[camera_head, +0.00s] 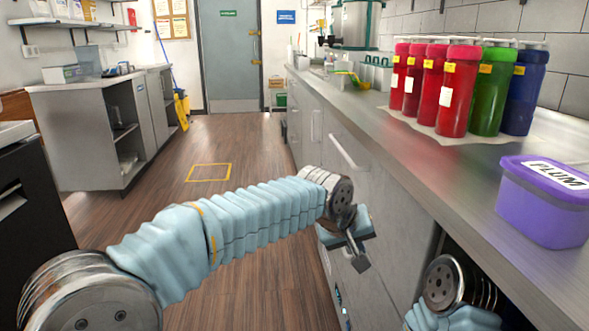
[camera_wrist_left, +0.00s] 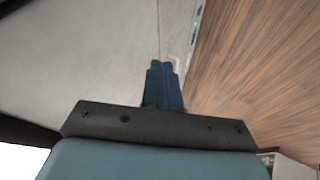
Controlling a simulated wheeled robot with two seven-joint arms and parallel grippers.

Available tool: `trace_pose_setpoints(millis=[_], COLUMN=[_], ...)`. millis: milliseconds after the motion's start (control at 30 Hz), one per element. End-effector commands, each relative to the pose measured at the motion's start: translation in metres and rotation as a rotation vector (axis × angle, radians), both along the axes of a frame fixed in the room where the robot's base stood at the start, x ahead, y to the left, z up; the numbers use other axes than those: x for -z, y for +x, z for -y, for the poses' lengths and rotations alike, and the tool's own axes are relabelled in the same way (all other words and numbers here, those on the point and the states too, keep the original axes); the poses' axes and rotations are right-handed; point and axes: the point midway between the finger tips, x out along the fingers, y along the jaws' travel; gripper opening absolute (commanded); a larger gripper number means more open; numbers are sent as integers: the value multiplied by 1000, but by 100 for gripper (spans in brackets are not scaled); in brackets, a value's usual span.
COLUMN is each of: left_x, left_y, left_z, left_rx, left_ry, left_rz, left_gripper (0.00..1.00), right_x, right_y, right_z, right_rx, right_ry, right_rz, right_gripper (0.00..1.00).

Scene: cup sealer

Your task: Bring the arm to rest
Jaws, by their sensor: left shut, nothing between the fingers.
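My left arm reaches in from the left in the head view, in a pale blue ribbed sleeve. Its gripper (camera_head: 357,262) hangs in front of the grey cabinet fronts, below the counter edge, pointing down. In the left wrist view the two dark fingers (camera_wrist_left: 163,85) are together, with nothing between them. Part of my right arm shows at the bottom right of the head view, beside the counter; its gripper is out of the picture.
The steel counter (camera_head: 400,130) runs along the right. It bears several red bottles (camera_head: 459,90), a green bottle (camera_head: 492,95), a blue bottle (camera_head: 524,95) and a purple tub (camera_head: 540,210). The wooden floor (camera_head: 235,140) is clear between the counter and the left cabinet (camera_head: 90,140).

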Motion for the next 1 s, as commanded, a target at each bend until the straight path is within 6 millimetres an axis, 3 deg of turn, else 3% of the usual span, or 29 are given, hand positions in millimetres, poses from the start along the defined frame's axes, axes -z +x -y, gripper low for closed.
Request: trace_pose_setpoints(millis=[133,267,367,500,633,800,900,1000], left_x=[108,212,286,375,427,453,457,457], left_y=[24,22,2,-54,-123,-190,-208,-210], left_z=[-42,-92,-136,-198,-243,-274,-280,-281], left_rx=[0,-4,-19,-56,-97,-135,-143,-144], left_ry=[39,54,57,54,52,55,57,57], left_rz=[-74,-146,-205,-288,-356,-410,-421,-421], left_gripper=[0,0,0,0,0,0,0,0], right_x=[0,0,0,0,0,0,0,0], right_y=[0,0,0,0,0,0,0,0], right_z=[0,0,0,0,0,0,0,0], right_rx=[0,0,0,0,0,0,0,0], right_ry=[0,0,0,0,0,0,0,0], right_rz=[0,0,0,0,0,0,0,0], right_gripper=[100,100,100,100,100,100,100,100])
